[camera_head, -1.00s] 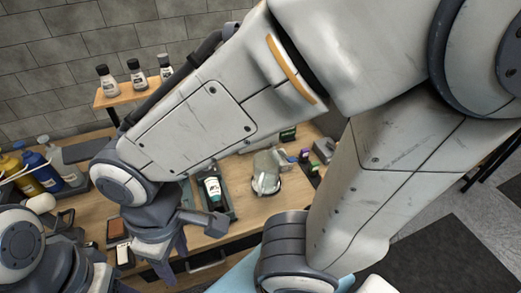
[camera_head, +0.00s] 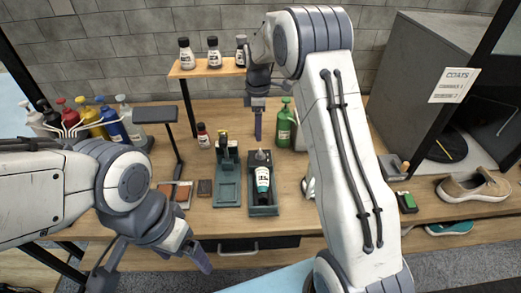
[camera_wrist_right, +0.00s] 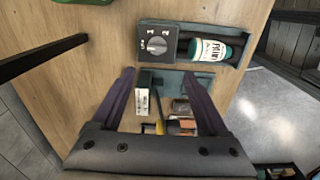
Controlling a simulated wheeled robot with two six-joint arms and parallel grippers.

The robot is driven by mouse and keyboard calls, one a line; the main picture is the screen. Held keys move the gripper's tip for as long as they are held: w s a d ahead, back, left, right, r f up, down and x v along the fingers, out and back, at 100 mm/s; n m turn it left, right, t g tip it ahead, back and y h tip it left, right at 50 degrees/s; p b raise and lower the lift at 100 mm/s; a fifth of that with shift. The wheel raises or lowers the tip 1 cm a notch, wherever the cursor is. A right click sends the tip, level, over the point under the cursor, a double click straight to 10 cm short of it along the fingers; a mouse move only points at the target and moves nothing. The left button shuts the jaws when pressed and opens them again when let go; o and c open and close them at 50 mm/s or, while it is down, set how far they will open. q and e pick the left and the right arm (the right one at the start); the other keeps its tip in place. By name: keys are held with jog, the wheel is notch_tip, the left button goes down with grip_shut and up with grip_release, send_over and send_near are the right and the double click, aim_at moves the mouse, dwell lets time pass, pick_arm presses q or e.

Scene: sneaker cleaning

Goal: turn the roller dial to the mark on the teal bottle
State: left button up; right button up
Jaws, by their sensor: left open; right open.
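The teal bottle (camera_head: 263,181) with a white label lies in a dark green roller tray (camera_head: 264,211) at the middle of the table. In the right wrist view the bottle (camera_wrist_right: 211,50) lies beside a dark box with a round grey roller dial (camera_wrist_right: 156,45); white marks, seemingly 1 and 2, stand by it. The dial is not clear in the head view. My right gripper (camera_head: 258,125) is open and empty behind the tray, apart from it. Its fingers (camera_wrist_right: 159,75) show in the wrist view below the dial. My left gripper (camera_head: 196,262) hangs open before the table's front edge.
A black lamp (camera_head: 161,118), several bottles and brown blocks stand further left. A green bottle (camera_head: 285,122) is behind. A shelf (camera_head: 207,69) holds small bottles. A tan sneaker (camera_head: 473,186) is at right.

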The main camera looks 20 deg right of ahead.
aim_at(260, 152)
jog(key=f, duration=0.3)
jog(key=f+p, duration=0.1)
jog(key=f, duration=0.3)
jog(key=f+p, duration=0.1)
jog(key=f, duration=0.3)
jog(key=shift+w+d, duration=0.25)
jog(key=shift+d, duration=0.15)
grip_shut()
